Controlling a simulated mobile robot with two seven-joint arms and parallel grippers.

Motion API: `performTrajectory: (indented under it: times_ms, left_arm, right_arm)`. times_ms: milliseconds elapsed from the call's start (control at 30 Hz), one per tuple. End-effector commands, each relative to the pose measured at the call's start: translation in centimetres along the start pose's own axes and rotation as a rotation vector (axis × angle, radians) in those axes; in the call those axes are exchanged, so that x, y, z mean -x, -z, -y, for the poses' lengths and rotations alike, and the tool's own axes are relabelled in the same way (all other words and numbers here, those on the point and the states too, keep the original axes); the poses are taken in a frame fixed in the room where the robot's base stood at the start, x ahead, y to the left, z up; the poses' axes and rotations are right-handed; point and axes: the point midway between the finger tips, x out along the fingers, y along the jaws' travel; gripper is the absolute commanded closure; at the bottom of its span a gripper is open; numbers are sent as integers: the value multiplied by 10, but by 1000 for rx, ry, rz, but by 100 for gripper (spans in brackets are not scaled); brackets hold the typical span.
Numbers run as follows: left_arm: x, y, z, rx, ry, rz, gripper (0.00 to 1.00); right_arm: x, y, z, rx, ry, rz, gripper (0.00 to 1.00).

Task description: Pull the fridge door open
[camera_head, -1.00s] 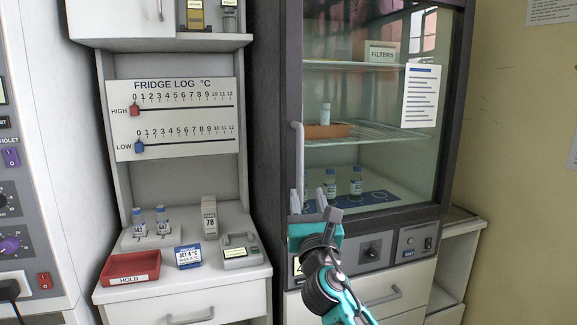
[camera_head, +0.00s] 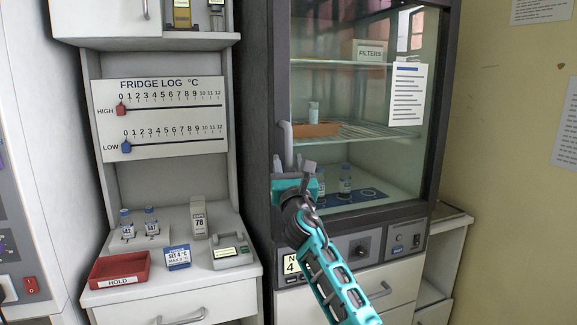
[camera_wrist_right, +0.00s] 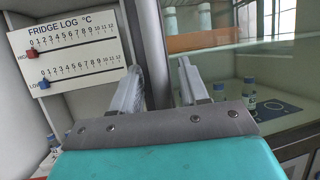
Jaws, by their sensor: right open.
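The fridge (camera_head: 268,110) has a glass door (camera_head: 345,100) in a dark frame, which looks closed. Its pale vertical handle (camera_head: 286,145) is on the left side of the door. My right gripper (camera_head: 288,163) is open at the lower part of the handle and hides some of it. In the right wrist view its two fingers (camera_wrist_right: 160,88) are spread apart, with a dark upright strip showing between them. My left gripper is not in view.
Left of the fridge, a shelf unit carries a fridge log board (camera_head: 160,120), a red tray (camera_head: 119,269), vials and small boxes. Inside the fridge are vials (camera_head: 345,180), a brown tray (camera_head: 315,129) and a filters box (camera_head: 369,50). A control panel (camera_head: 365,250) is below the door.

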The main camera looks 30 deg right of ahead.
Motion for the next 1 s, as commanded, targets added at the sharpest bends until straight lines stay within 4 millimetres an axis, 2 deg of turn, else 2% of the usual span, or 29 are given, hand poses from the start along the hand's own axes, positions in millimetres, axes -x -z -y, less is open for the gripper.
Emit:
performTrajectory:
  times_ms: [67,500,1000]
  left_arm:
    - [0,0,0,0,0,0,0]
    - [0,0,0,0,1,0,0]
    - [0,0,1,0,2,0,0]
  right_arm:
    - [0,0,0,0,0,0,58]
    - [0,0,0,0,0,0,100]
    - [1,0,0,0,-3,0,100]
